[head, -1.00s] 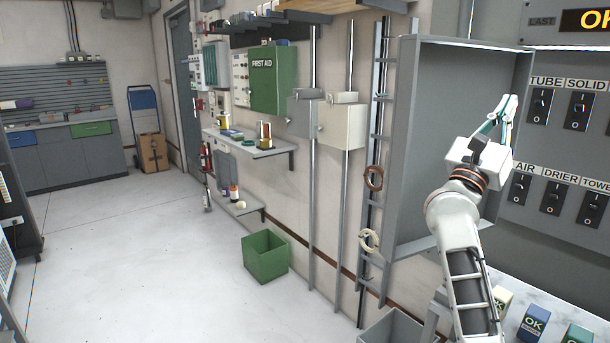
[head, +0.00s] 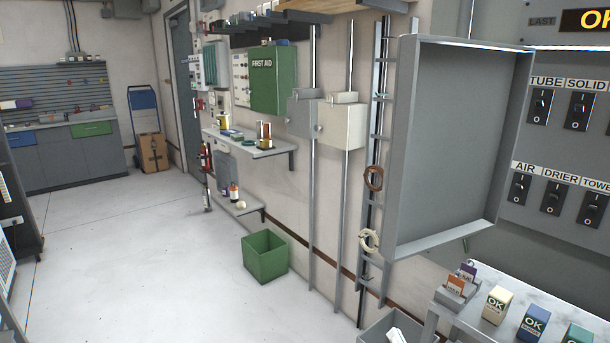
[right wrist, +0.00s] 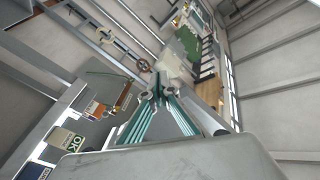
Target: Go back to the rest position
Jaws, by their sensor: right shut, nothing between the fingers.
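My right gripper (right wrist: 158,95) shows in the right wrist view, its teal fingers brought together at the tips with nothing between them. My left gripper is not in view.
An open grey cabinet door (head: 455,150) stands beside the switch panel (head: 550,130). Below is a light table (head: 480,312) with several small labelled boxes. A grey bin (head: 375,330) is at the bottom edge, and a green bin (head: 265,258) stands by the wall. The floor at left is clear.

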